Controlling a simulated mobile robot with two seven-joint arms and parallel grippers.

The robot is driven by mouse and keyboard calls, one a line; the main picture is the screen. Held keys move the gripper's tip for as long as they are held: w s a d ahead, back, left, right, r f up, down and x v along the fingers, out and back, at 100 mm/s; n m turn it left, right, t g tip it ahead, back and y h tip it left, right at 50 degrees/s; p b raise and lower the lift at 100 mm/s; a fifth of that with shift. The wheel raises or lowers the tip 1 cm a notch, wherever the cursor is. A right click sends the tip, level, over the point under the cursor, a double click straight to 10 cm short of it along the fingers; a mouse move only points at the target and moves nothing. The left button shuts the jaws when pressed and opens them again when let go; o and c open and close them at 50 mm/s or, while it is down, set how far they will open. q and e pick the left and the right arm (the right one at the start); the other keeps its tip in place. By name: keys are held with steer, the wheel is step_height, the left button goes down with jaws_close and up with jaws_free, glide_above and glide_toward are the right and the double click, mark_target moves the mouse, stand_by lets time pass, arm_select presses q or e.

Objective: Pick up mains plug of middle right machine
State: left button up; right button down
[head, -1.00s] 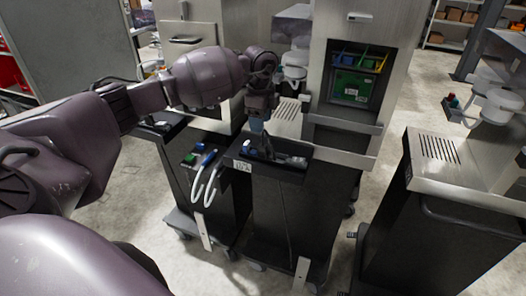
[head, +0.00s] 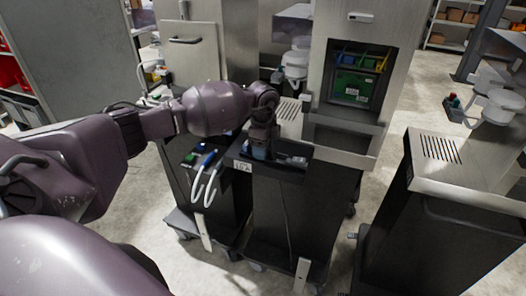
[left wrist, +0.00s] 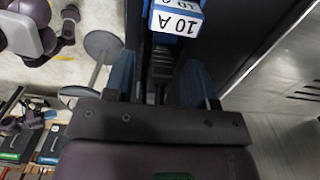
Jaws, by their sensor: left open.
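The middle right machine (head: 355,30) is a steel cabinet with a black tray (head: 293,177) in front, above a dark cart body. My left gripper (head: 258,154) points down at the left part of this tray. In the left wrist view, its two blue fingertips (left wrist: 160,82) stand apart. Between them lies a dark ridged piece (left wrist: 161,62) that looks like the mains plug; I see a gap at the fingers. A blue and white piece marked "10 A" (left wrist: 178,20) lies just beyond. In the head view my gripper hides the plug. My right gripper is not in view.
A grey item (head: 297,161) lies in the right part of the tray. Another machine (head: 465,165) stands to the right, across a strip of open floor (head: 377,200).

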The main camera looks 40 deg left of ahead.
arm_select(q)
steer(key=c, duration=0.3)
jaws_close()
steer(key=shift+r, duration=0.3)
step_height(320, 180, up, 20)
steer(key=shift+f+p, duration=0.25)
steer(key=shift+p, duration=0.15)
steer(key=shift+r+p, duration=0.3)
steer(key=shift+r, duration=0.1)
